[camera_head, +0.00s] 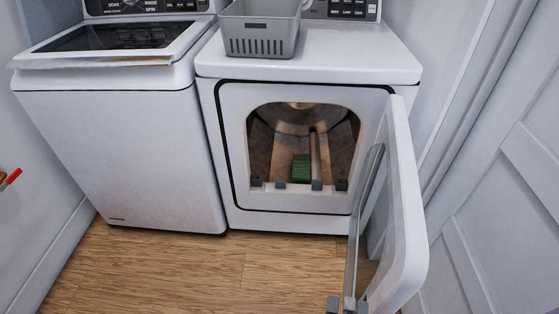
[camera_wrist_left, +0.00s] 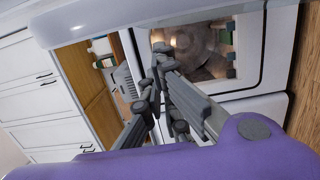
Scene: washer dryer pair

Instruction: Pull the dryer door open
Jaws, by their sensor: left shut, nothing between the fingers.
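The dryer (camera_head: 310,73) stands on the right with its front opening uncovered. Its white door (camera_head: 405,200) is swung wide out to the right, seen nearly edge-on. The drum inside (camera_head: 300,125) shows, with a green block-like thing (camera_head: 301,168) in it. The tips of my left gripper (camera_head: 347,304) show at the bottom edge, by the lower part of the door; I cannot tell whether they touch it. In the left wrist view the gripper (camera_wrist_left: 160,72) is shut and empty, with the dryer opening (camera_wrist_left: 195,45) beyond it. My right gripper is not in view.
A white washer (camera_head: 120,140) stands left of the dryer. A grey basket (camera_head: 262,30) sits on the dryer top. A panelled white door (camera_head: 500,210) is close on the right. Wooden floor (camera_head: 180,270) is clear in front of the machines.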

